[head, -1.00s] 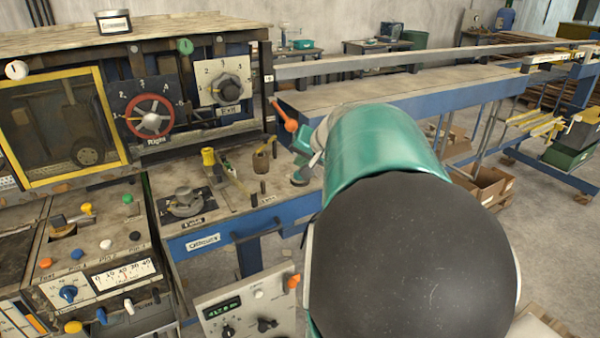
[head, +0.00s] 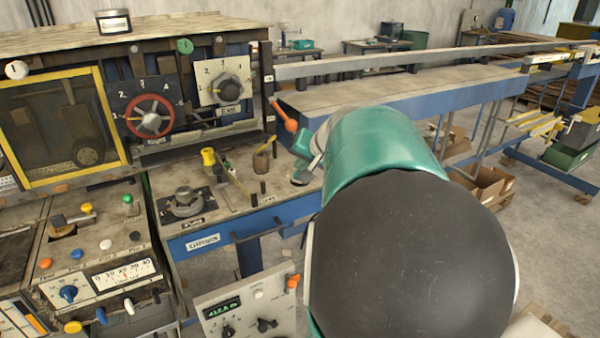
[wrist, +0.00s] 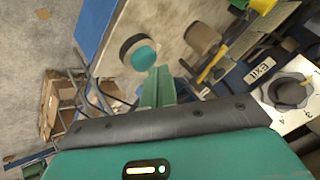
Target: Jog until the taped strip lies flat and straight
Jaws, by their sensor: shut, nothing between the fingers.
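My gripper (wrist: 157,88) shows in the wrist view as two green fingers, shut together with nothing between them. In that view its tips are just below a round teal knob with a dark ring (wrist: 140,52), and I cannot tell whether they touch it. The long grey outfeed table (head: 400,88) runs to the right. I cannot make out a taped strip on it. The exit dial (head: 228,86) and the red-rimmed dial (head: 152,118) face me on the machine.
An orange-tipped lever (head: 285,115) stands near my arm. A yellow-topped post (head: 208,157) and a brown cylinder (head: 262,163) stand on the bench. A control box with a green display (head: 222,308) is below. Several knobs crowd the left panel (head: 85,265).

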